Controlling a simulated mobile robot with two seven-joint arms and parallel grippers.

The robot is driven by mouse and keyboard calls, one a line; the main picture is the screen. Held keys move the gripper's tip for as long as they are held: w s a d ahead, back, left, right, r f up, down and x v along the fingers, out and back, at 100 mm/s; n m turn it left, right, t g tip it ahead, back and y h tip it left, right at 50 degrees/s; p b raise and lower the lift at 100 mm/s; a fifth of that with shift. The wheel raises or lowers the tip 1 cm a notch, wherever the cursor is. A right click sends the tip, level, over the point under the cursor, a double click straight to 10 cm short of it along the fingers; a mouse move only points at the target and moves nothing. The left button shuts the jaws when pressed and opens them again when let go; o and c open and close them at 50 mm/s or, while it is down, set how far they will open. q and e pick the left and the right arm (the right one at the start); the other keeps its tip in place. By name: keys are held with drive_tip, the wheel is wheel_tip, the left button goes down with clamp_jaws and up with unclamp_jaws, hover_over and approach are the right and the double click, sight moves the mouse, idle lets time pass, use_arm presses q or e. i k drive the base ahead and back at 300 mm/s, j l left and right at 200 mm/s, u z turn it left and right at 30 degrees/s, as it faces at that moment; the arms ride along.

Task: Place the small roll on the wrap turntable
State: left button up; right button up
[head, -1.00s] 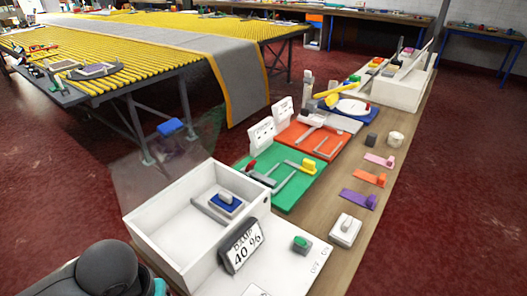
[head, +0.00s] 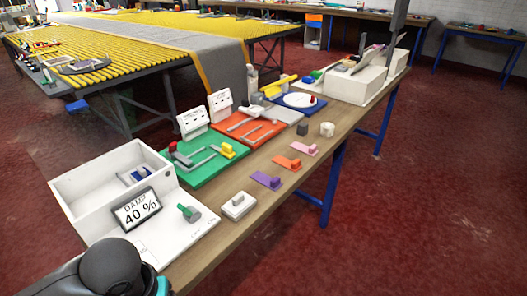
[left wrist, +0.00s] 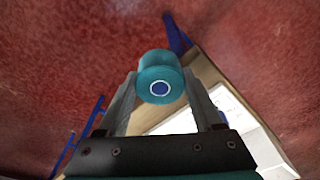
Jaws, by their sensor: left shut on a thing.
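A small teal roll (left wrist: 160,72) with a white and blue core sits between the fingers of my left gripper (left wrist: 160,82) in the left wrist view. The gripper is shut on it, and the roll is held above the floor and the table edge. My right gripper is not in view.
The workbench (head: 240,222) carries a white open box (head: 90,205), a "DAMP 40 %" sign (head: 136,209), a green board (head: 222,167), a red board (head: 262,135), coloured tabs and a white bin (head: 350,85). A yellow roller table (head: 120,50) stands behind. Red floor is clear at right.

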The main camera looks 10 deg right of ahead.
sight(300, 100)
drive_tip(key=i+l, duration=0.2)
drive_tip(key=l, duration=0.15)
drive_tip(key=i+l, duration=0.2)
drive_tip(key=l, duration=0.2)
drive_tip(key=i+l+u, duration=0.1)
drive_tip(key=l, duration=0.25)
drive_tip(key=i+l, duration=0.45)
drive_tip(key=l, duration=0.3)
drive_tip(key=i+l+u, duration=0.1)
drive_tip(key=l, duration=0.25)
drive_tip(key=i+l, duration=0.25)
drive_tip(key=l, duration=0.15)
drive_tip(key=i+l, duration=0.15)
drive_tip(key=l, duration=0.25)
